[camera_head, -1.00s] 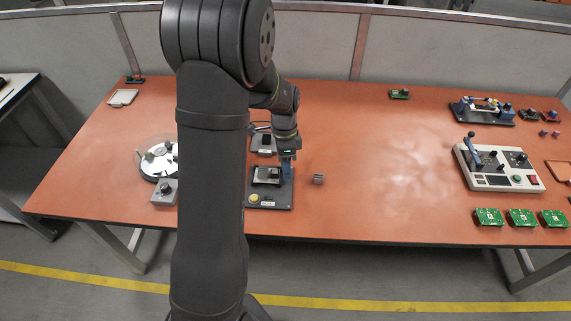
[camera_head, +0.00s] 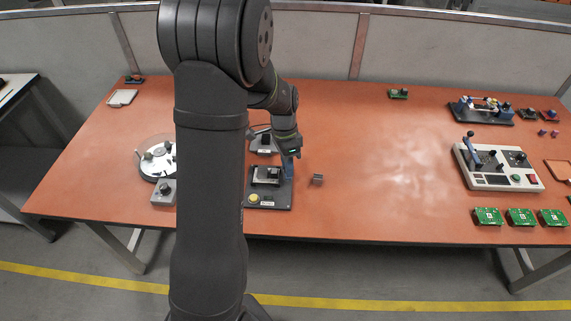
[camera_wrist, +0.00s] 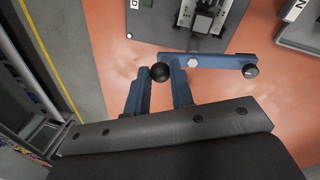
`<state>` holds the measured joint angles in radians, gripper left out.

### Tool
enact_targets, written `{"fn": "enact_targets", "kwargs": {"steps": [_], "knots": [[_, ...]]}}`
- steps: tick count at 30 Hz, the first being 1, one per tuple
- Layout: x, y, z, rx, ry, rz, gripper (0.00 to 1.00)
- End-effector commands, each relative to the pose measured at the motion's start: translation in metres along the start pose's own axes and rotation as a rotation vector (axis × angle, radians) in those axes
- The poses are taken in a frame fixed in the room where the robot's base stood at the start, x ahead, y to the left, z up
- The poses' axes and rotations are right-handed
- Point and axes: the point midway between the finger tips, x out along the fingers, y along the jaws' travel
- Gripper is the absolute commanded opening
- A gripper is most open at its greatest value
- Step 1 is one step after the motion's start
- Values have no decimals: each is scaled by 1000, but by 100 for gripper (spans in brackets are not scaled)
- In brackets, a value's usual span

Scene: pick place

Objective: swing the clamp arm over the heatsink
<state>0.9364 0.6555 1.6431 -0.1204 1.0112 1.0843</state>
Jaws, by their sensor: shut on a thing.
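The blue clamp arm (camera_wrist: 222,62) lies along the edge of the dark fixture plate (camera_wrist: 150,25) in the wrist view. A hex bolt sits on it, and a black tip at its right end reaches past the plate. My gripper (camera_wrist: 159,82) has its blue fingers shut on the arm's black ball knob (camera_wrist: 160,72). A silver part, seemingly the heatsink (camera_wrist: 204,14), sits on the plate; the clamp arm is beside it, not over it. In the head view my gripper (camera_head: 289,167) is at the right edge of the plate (camera_head: 268,200), and the clamp arm is hard to make out.
A grey box with a knob (camera_head: 164,192) and a round dial unit (camera_head: 155,162) are on the left.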

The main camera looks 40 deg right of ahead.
Motion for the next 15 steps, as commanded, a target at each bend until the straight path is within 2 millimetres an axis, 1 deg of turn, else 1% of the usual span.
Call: {"fn": "enact_targets", "kwargs": {"steps": [15], "knots": [[-1,0,-16,-477,95,-2,0]]}}
